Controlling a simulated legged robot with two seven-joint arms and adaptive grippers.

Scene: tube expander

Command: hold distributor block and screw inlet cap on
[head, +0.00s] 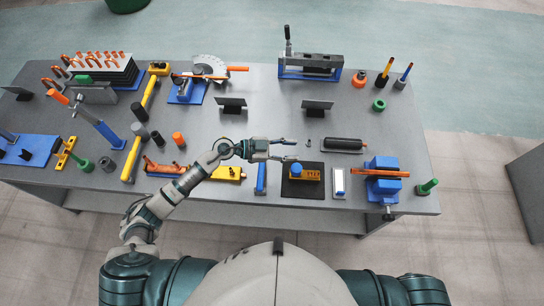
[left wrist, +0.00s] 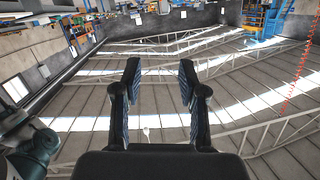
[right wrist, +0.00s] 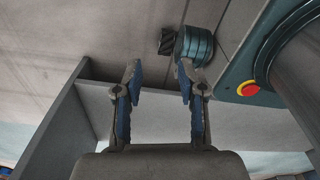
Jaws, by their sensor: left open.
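A yellow-orange block (head: 307,176), which looks like the distributor block, sits on a black mat (head: 302,192) near the table's front edge. A blue round piece (head: 296,168) is at its left end; I cannot tell whether this is the inlet cap or whether it is screwed on. My left gripper (head: 289,150) is open and empty above the table, just behind the mat. Its spread fingers also show in the left wrist view (left wrist: 158,75). My right gripper (right wrist: 159,72) is open and empty in the right wrist view, away from the block, and outside the head view.
A black cylinder (head: 343,144) lies in a tray behind and right of the mat. A blue vise (head: 383,180) with an orange rod stands at right, past a white device (head: 338,182). A blue bar (head: 261,178) lies left of the mat. The table's middle is mostly clear.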

